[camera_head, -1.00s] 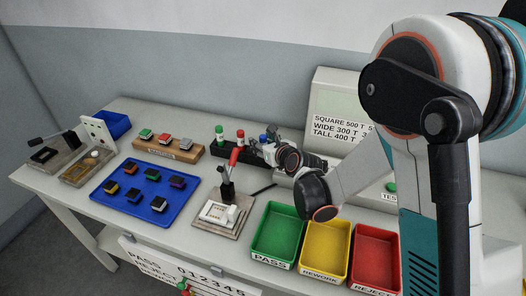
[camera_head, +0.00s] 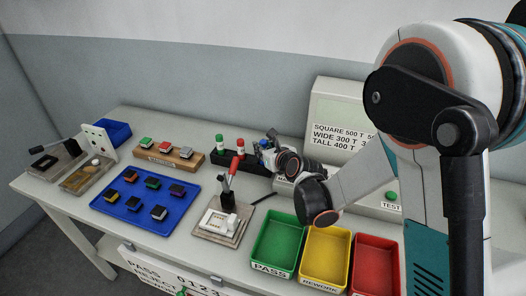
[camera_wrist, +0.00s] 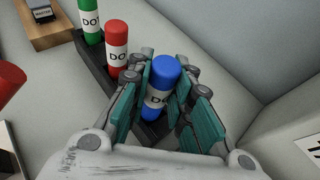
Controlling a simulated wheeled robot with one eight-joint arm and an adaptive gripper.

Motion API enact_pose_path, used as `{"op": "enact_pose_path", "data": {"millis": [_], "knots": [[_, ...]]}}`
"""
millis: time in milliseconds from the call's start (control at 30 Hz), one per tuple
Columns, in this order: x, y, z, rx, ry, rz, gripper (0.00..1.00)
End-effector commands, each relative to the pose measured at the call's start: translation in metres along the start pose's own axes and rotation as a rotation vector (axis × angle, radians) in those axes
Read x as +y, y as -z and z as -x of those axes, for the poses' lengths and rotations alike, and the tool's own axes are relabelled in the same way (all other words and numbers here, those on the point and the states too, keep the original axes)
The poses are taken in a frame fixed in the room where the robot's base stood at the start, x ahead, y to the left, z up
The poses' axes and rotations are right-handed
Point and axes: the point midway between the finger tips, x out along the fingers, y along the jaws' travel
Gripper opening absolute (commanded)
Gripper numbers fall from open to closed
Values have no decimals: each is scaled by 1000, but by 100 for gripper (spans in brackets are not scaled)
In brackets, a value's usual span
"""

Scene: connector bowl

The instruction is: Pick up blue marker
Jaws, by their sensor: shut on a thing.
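The blue marker (camera_wrist: 162,85) stands upright between the two fingers of my gripper (camera_wrist: 160,95) in the wrist view. The fingers are closed on its sides. Its lower end is at the black marker holder (camera_wrist: 90,58); whether it still sits in its slot I cannot tell. In the head view the marker (camera_head: 264,144) is a small blue spot, mostly covered by my gripper (camera_head: 268,150) at the holder's right end.
A red marker (camera_wrist: 117,48) and a green marker (camera_wrist: 89,18) stand in the same holder beside my gripper. A red-handled press (camera_head: 229,190) stands in front. Green (camera_head: 252,262), yellow and red trays lie at the front right.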

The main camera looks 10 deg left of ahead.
Motion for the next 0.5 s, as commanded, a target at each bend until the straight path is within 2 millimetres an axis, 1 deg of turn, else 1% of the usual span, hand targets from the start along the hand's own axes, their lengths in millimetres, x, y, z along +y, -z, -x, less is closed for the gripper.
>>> {"op": "enact_pose_path", "data": {"millis": [33,167,267,500], "knots": [[0,-8,4,0,0,0,0],[0,-30,13,0,0,0,0],[0,-50,21,0,0,0,0],[0,-101,42,0,0,0,0]]}}
